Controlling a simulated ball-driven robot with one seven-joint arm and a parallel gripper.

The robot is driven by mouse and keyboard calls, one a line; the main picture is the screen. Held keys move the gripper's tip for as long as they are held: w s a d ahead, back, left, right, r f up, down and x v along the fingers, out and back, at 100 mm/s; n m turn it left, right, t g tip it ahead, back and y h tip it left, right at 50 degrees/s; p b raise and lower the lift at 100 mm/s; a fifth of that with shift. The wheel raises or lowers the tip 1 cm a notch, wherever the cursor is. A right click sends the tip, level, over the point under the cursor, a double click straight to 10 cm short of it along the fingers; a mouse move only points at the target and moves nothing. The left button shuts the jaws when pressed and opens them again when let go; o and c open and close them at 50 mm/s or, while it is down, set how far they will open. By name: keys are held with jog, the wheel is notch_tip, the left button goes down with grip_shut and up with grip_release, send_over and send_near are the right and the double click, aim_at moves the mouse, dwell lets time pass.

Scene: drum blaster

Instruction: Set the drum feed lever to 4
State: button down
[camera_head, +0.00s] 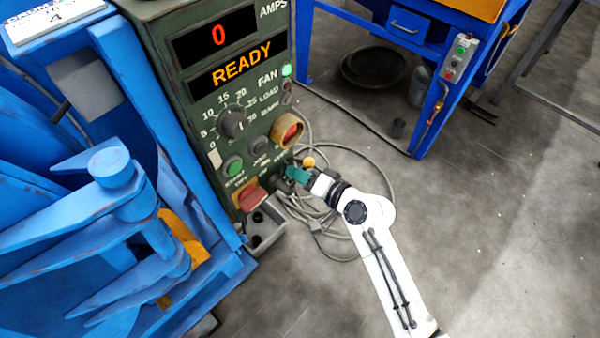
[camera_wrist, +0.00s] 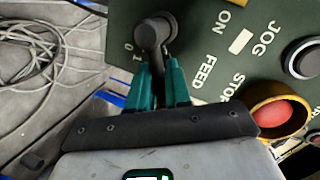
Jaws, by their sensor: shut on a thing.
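The drum feed lever (camera_wrist: 154,34) shows in the wrist view as a dark round hub with a short arm, beside the word FEED on the green control panel (camera_wrist: 215,30). The numbers 0 and 1 show just left of the hub; other numbers are hidden or out of view. My gripper (camera_wrist: 162,82) has its teal fingers shut on the lever's arm. In the head view my gripper (camera_head: 297,174) is at the panel's lower right edge and hides most of the lever. A small yellow ball (camera_head: 309,162) shows just above the fingers; I cannot tell whether it is the lever's end.
The panel shows 0 and READY. A yellow-ringed red button (camera_head: 290,130) sits above my gripper, and a red switch (camera_head: 253,199) is lower left. A grey box (camera_head: 265,229) is below. Looped cables (camera_head: 345,165) lie on the floor behind my arm. Open floor is at right.

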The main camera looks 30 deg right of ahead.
jog(key=shift+a+r+n, duration=0.15)
jog(key=shift+r+n, duration=0.05)
jog(key=shift+n, duration=0.3)
jog(key=shift+s, duration=0.1)
jog(key=c, duration=1.2)
grip_release()
jog(key=shift+o, duration=0.2)
jog(key=p+v, duration=0.1)
jog(key=v, duration=0.9)
jog(key=shift+s, duration=0.4)
jog(key=shift+r, duration=0.15)
